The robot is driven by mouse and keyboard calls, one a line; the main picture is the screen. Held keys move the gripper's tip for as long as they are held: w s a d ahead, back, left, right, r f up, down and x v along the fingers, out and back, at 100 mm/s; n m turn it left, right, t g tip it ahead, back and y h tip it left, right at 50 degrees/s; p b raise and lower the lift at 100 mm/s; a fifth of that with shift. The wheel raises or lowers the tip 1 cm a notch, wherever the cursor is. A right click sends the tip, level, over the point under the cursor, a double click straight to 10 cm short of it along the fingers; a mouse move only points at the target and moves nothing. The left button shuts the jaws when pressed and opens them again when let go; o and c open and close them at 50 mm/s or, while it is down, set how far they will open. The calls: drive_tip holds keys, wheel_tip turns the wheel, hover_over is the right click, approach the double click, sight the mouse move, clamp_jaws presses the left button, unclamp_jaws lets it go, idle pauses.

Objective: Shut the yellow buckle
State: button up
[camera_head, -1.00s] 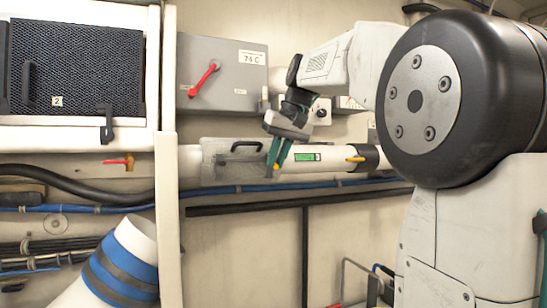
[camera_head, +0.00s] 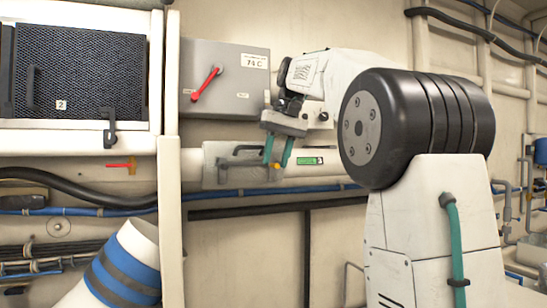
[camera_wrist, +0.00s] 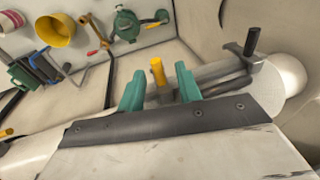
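The yellow buckle (camera_wrist: 158,72) shows in the wrist view as a short yellow lever standing up at the end of a grey clamp on the white pipe. My gripper (camera_wrist: 160,88) is open, with its two green fingers apart on either side of the lever. I cannot tell whether either finger touches it. In the head view, my gripper (camera_head: 278,152) hangs with its fingers pointing down at the right end of the grey clamp plate (camera_head: 222,172). The buckle (camera_head: 276,165) shows only as a small yellow spot near the fingertips.
A grey switch box (camera_head: 225,78) with a red lever is mounted above the pipe. A white post (camera_head: 170,210) stands left of the clamp. A black handle (camera_wrist: 252,41) rises from the clamp. Blue hoses run below the pipe.

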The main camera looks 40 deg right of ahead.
drive_tip(key=v, duration=0.7)
drive_tip(key=shift+r, duration=0.35)
idle(0.5)
drive_tip(key=s+a+f+n, duration=0.1)
drive_tip(key=s+a+f, duration=0.9)
drive_tip(key=a+f, duration=0.3)
drive_tip(key=s+a+f, duration=0.2)
drive_tip(key=s+f, duration=0.3)
drive_tip(key=f, duration=0.3)
drive_tip(key=s+a+f+n+h, duration=0.1)
drive_tip(key=s+a+f, duration=0.1)
drive_tip(key=s+f, duration=0.4)
drive_tip(key=s+a+f+n, duration=0.1)
drive_tip(key=s+a+f, duration=0.1)
drive_tip(key=s+f, duration=0.4)
wheel_tip(320, 180, down, 6)
drive_tip(key=shift+a+r+g+h, duration=0.1)
drive_tip(key=shift+a+g+h, duration=0.25)
drive_tip(key=shift+g+h, duration=0.05)
